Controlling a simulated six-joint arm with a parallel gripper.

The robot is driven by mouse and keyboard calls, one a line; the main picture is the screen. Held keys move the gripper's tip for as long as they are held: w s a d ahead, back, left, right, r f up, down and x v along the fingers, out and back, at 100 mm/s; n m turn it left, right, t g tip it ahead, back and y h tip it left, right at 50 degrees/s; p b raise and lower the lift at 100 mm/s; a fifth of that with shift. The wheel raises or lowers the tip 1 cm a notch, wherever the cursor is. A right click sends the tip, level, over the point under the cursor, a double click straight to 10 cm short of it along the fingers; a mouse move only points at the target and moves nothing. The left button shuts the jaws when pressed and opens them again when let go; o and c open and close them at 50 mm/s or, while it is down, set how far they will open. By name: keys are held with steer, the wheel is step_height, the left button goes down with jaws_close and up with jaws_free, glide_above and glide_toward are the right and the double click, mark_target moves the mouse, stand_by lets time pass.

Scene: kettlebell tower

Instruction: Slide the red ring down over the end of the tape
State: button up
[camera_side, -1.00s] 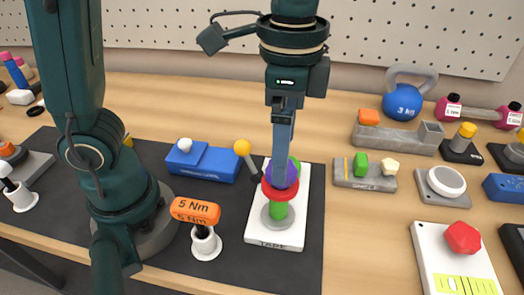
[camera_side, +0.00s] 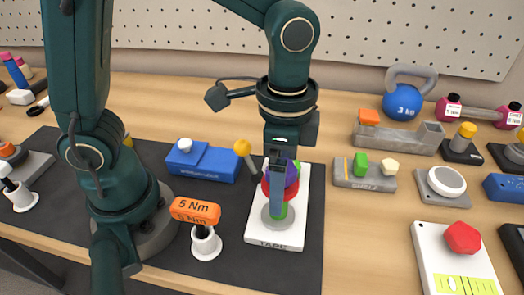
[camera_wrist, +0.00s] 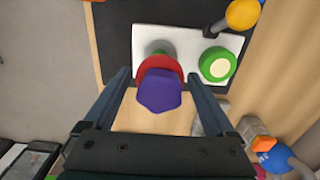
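The white plate marked TAPE (camera_side: 254,226) carries a grey disc (camera_side: 268,218) with a green post (camera_side: 285,211) on it. The red ring (camera_side: 266,188) sits around the upper part of the post, with a purple faceted piece (camera_side: 293,173) above it. In the wrist view the purple piece (camera_wrist: 160,91) is nearest, with the red ring (camera_wrist: 154,66) beyond it. My gripper (camera_wrist: 158,76) points down with its fingers apart, one on each side of the ring, with narrow gaps visible. In the side view a finger hides part of the ring and post.
A green round piece with a pale top (camera_wrist: 216,65) stands on the plate. A yellow ball on a dark stem (camera_side: 242,147) is left of the plate, near a blue block (camera_side: 205,163). An orange 5 Nm handle (camera_side: 195,211) stands front left.

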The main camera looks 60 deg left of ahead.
steer(key=c, duration=0.5)
steer(key=shift+o, duration=0.3)
steer(key=c, duration=0.8)
steer(key=shift+c, duration=0.2)
steer(key=shift+f, duration=0.4)
steer(key=o, duration=1.4)
steer(key=shift+r, duration=3.5)
